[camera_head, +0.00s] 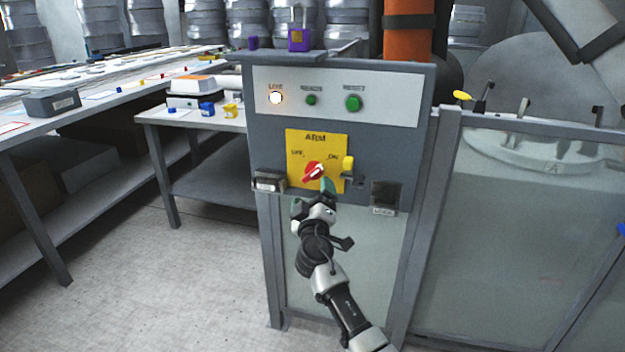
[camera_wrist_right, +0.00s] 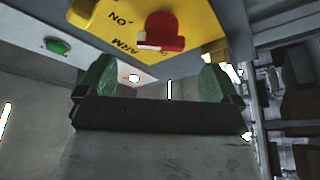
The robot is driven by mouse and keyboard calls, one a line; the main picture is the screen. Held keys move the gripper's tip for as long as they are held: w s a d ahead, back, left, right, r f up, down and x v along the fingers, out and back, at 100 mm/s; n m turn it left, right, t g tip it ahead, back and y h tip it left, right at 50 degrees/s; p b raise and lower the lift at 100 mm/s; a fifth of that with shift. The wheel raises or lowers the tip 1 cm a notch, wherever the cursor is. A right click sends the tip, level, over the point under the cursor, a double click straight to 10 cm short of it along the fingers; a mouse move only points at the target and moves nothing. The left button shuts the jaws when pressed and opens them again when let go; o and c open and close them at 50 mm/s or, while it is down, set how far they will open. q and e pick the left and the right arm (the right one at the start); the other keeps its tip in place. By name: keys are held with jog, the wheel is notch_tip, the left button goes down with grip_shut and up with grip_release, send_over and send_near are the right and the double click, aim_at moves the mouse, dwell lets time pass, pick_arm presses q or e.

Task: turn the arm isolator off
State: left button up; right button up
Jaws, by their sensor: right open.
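The arm isolator is a red rotary knob (camera_head: 314,172) on a yellow plate (camera_head: 299,143) marked ARM, with OFF at left and ON at right. The knob's handle sits slanted, its upper end toward the ON side. In the right wrist view the red knob (camera_wrist_right: 165,28) is at the top, beyond the fingertips, with the yellow plate (camera_wrist_right: 110,25) around it. My right gripper (camera_head: 312,197) is just below and in front of the knob. Its green-tipped fingers (camera_wrist_right: 158,75) are apart with nothing between them. My left gripper is not in view.
The grey panel (camera_head: 262,140) carries a lit LIVE lamp (camera_head: 276,98) and green READY (camera_head: 311,100) and RESET (camera_head: 353,103) buttons. Benches stand left.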

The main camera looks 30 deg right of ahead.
aim_at(313, 177)
jog(key=x, duration=0.5)
jog(key=shift+w+d, duration=0.2)
jog(key=shift+w, duration=0.15)
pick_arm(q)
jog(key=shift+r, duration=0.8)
pick_arm(e)
jog(key=shift+w+d+r, duration=0.1)
jog(key=shift+w+d, duration=0.15)
jog(key=shift+w, duration=0.15)
jog(key=c, duration=0.9)
